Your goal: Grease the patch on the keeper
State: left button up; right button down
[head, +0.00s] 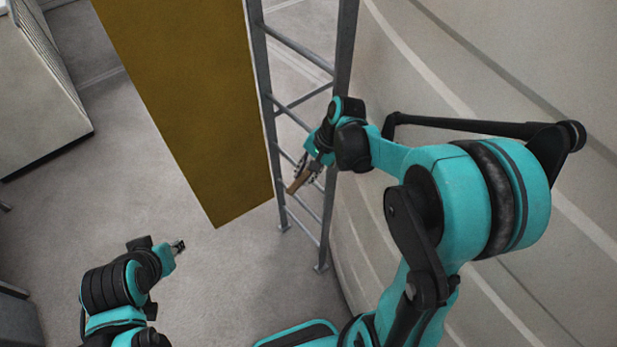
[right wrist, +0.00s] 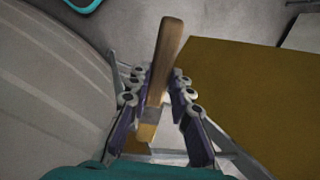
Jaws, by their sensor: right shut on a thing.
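My right gripper (head: 308,168) is shut on a brush (head: 297,184) in front of the grey ladder-like frame. In the right wrist view the brush (right wrist: 166,58) lies between the two fingers, with a wooden handle, a pale ferrule and short tan bristles. The handle points away from the gripper and the bristle end lies between the fingers, near the palm. My left gripper (head: 178,246) is at the lower left over the floor; it is too small to tell its jaws. I cannot make out the keeper or a patch on it in either view.
The grey ladder-like frame (head: 271,100) stands right behind my right gripper. A large ochre panel (head: 195,100) is left of it. A curved pale wall (head: 480,60) fills the right side. A light cabinet (head: 40,95) stands at the upper left. The floor between is clear.

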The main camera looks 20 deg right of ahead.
jog(key=shift+s+a, duration=0.35)
jog(key=shift+a, duration=0.55)
jog(key=shift+s+a, duration=0.35)
jog(key=shift+a, duration=0.6)
jog(key=shift+s+a, duration=0.35)
jog(key=shift+a, duration=0.55)
jog(key=shift+a, duration=0.1)
jog(key=shift+s+a, duration=0.3)
jog(key=shift+a, duration=0.4)
jog(key=shift+s+a, duration=0.25)
jog(key=shift+a, duration=0.4)
